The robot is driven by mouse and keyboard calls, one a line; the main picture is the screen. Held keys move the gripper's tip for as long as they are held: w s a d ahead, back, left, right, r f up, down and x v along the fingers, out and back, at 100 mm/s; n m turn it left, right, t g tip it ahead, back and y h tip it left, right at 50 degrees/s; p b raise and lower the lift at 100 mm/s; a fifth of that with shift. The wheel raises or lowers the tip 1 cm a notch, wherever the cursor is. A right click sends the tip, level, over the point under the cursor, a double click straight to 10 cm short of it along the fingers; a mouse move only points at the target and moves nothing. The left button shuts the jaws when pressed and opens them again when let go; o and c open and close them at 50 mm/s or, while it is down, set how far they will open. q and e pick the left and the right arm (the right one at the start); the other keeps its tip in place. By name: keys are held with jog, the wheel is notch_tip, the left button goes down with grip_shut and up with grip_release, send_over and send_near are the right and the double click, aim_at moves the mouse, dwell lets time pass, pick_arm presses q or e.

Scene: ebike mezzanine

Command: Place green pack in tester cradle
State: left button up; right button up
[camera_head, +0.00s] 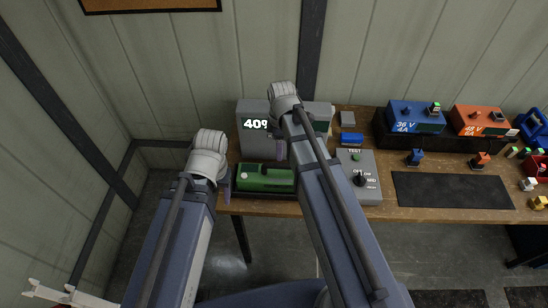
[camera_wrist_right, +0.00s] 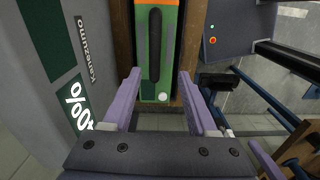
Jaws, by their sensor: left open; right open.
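The green pack (camera_head: 265,178) lies lengthwise at the left front of the bench, on a dark base, in front of the grey tester (camera_head: 252,143) whose screen reads about 40%. In the right wrist view the green pack (camera_wrist_right: 145,70) has a black handle and an orange end. My right gripper (camera_head: 281,150) is open above the pack; in its wrist view the open purple fingers (camera_wrist_right: 160,100) sit either side of the pack, apart from it. My left gripper (camera_head: 229,190) is open at the pack's left end; its fingertips are partly hidden. My right arm hides part of the tester.
A grey TEST switch box (camera_head: 357,178) stands right of my right arm. A dark mat (camera_head: 452,190) lies clear on the bench (camera_head: 400,215). Small parts crowd the far right.

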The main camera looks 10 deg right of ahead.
jog(key=s+a+m+h, duration=0.1)
jog(key=s+a+m, duration=0.8)
jog(key=s, duration=0.4)
jog(key=shift+s+a+m, duration=0.35)
jog(key=shift+a+m, duration=0.05)
jog(key=shift+m, duration=0.4)
